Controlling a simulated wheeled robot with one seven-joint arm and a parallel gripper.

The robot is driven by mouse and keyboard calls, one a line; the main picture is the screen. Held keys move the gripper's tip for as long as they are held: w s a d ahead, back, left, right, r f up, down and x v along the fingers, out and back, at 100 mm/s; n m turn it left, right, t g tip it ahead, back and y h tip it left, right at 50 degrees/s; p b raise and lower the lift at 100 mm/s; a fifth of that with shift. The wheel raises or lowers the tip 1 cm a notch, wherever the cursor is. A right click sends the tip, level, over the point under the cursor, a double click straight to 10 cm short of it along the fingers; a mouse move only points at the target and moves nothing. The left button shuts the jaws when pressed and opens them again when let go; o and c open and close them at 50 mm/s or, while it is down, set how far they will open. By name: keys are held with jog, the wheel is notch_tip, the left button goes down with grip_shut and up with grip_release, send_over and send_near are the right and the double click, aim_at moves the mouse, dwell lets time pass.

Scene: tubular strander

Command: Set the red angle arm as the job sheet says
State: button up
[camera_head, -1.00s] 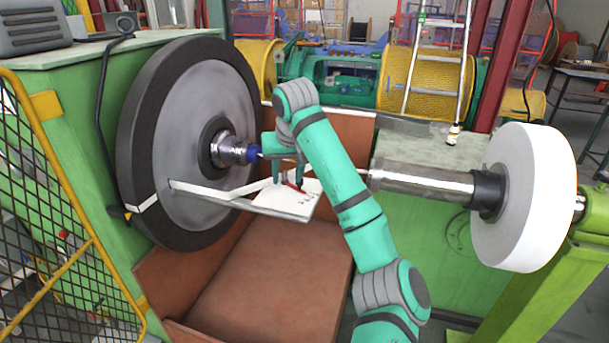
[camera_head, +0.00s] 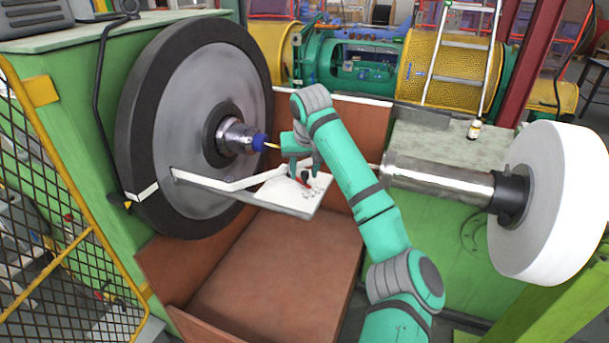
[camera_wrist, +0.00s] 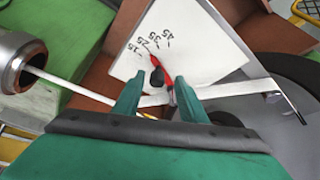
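The red angle arm (camera_wrist: 166,76) lies on a white plate (camera_wrist: 207,45) with handwritten-looking numbers along its scale. In the wrist view its thin tip points up-left, toward the lower numbers; I cannot tell the exact mark. A dark knob (camera_wrist: 157,77) sits beside it. My gripper (camera_wrist: 158,82) is open, with one finger on each side of the knob and red arm; contact cannot be told. In the head view the red arm (camera_head: 304,181) is small on the plate (camera_head: 290,203), just below my gripper (camera_head: 305,171). No job sheet can be made out.
A large dark-rimmed wheel (camera_head: 192,130) with a blue-tipped spindle (camera_head: 260,142) stands left of the plate. A steel shaft (camera_head: 440,178) with a white reel (camera_head: 548,200) is at the right. A brown trough (camera_head: 280,265) lies below. A yellow mesh guard (camera_head: 60,220) is at the left.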

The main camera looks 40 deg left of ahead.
jog(key=shift+x, duration=1.35)
jog(key=shift+w, duration=0.2)
jog(key=shift+c, duration=0.3)
